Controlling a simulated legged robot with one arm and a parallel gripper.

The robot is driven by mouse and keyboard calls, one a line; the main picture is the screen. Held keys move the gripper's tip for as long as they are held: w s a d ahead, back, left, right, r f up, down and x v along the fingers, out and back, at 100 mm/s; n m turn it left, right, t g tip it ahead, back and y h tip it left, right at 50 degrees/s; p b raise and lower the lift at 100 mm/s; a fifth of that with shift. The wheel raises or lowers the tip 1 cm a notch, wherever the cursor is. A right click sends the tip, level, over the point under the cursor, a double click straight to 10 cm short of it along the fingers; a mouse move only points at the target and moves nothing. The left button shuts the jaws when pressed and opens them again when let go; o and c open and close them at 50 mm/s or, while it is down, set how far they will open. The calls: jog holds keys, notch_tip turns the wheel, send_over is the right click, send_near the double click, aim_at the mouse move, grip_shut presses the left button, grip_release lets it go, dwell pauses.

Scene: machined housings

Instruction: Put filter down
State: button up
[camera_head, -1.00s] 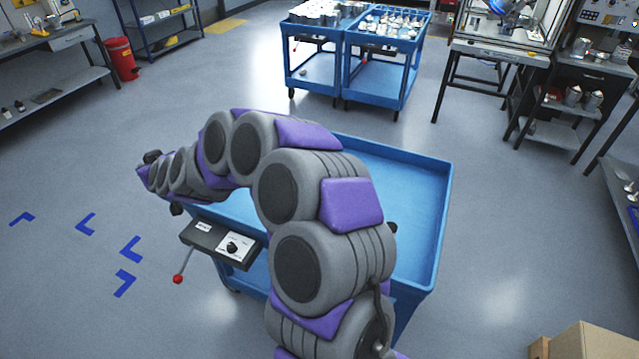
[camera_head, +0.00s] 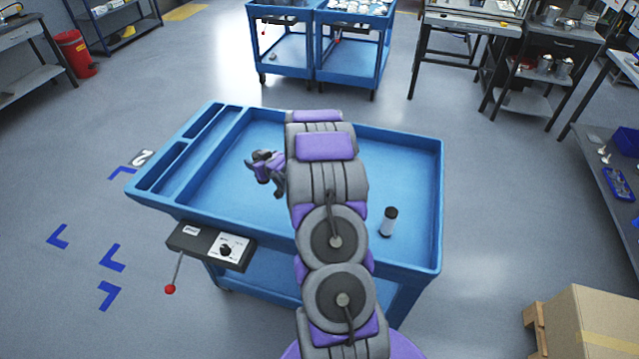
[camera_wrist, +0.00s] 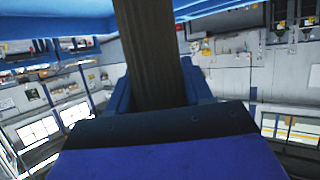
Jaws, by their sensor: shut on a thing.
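My gripper (camera_head: 265,168) is above the left middle of the blue cart's tray (camera_head: 225,195), small and partly behind my arm in the head view. It is shut on a dark, ribbed, column-like filter (camera_wrist: 147,50), which runs from the jaws to the top edge of the wrist view. In the head view I cannot clearly separate the held filter from the gripper. I cannot tell whether the held filter touches the tray.
The tray has raised rims and narrow compartments (camera_head: 190,150) along its left side. A control box with a red-knobbed lever (camera_head: 212,245) is on its front left. Two other blue carts (camera_head: 320,45) stand behind. A cardboard box (camera_head: 590,325) is at lower right. The tray's back right is clear.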

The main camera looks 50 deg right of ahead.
jog(key=f, duration=0.1)
jog(key=s+d+f, duration=0.1)
jog(key=s+f, duration=0.1)
jog(key=shift+s+d+f, duration=0.1)
jog(key=shift+d+f, duration=0.15)
jog(key=shift+d, duration=0.1)
jog(key=shift+f+b, duration=1.15)
jog(key=shift+f, duration=3.7)
jog(key=o, duration=1.1)
jog(key=shift+a, duration=0.1)
jog(key=shift+c, duration=0.2)
